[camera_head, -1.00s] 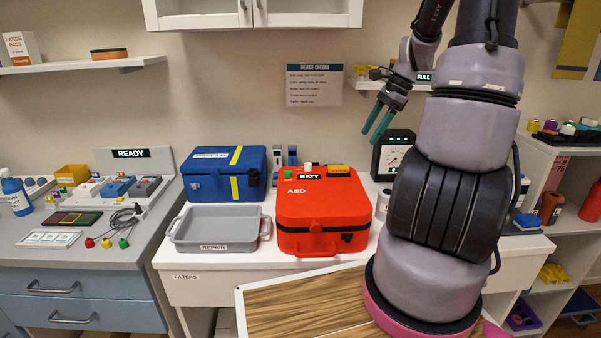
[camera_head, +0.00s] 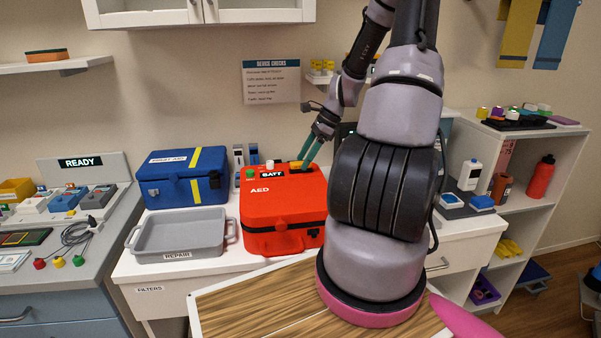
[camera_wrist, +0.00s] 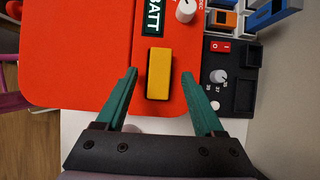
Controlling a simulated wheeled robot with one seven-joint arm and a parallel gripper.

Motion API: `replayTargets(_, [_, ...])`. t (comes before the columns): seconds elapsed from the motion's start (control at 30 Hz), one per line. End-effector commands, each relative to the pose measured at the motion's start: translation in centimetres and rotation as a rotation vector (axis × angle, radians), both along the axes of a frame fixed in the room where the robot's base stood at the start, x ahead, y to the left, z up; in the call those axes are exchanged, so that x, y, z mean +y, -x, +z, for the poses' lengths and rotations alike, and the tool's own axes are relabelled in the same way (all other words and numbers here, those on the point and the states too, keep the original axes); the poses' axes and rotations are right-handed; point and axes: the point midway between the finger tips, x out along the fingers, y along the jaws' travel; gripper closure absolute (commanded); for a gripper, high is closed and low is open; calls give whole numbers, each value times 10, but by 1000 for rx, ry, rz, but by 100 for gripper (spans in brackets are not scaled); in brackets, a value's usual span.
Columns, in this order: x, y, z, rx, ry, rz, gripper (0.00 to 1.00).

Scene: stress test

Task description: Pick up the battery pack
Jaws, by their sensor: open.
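The battery pack (camera_wrist: 158,74) is a yellow block on top of the red AED case (camera_wrist: 70,60), beside the BATT label, in the wrist view. In the head view the yellow battery pack (camera_head: 296,164) shows as a small patch behind my fingers on the red AED case (camera_head: 270,205). My gripper (camera_wrist: 160,85) is open and empty. Its green fingers point at the case top, one on each side of the yellow block, with gaps on both sides. My gripper (camera_head: 307,160) also shows in the head view, above the right rear of the case. Contact with the case cannot be told.
A white knob (camera_wrist: 186,11) stands close to the yellow block. A black panel (camera_wrist: 228,75) with a red switch lies just right of the case. A grey tray (camera_head: 180,235) and blue first aid box (camera_head: 183,178) stand left of the case.

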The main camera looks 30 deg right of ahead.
Motion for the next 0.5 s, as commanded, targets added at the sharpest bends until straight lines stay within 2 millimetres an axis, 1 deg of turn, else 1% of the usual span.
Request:
replayTargets(0.03, [4, 0, -6, 1, -3, 2, 30])
replayTargets(0.1, [6, -1, -10, 1, -1, 0, 30])
replayTargets(0.37, [7, -2, -11, 0, 0, 0, 30])
replayTargets(0.4, [7, -2, -11, 0, 0, 0, 45])
replayTargets(0.47, [6, -2, -11, 0, 0, 0, 68])
replayTargets(0.5, [6, -2, -11, 0, 0, 0, 84])
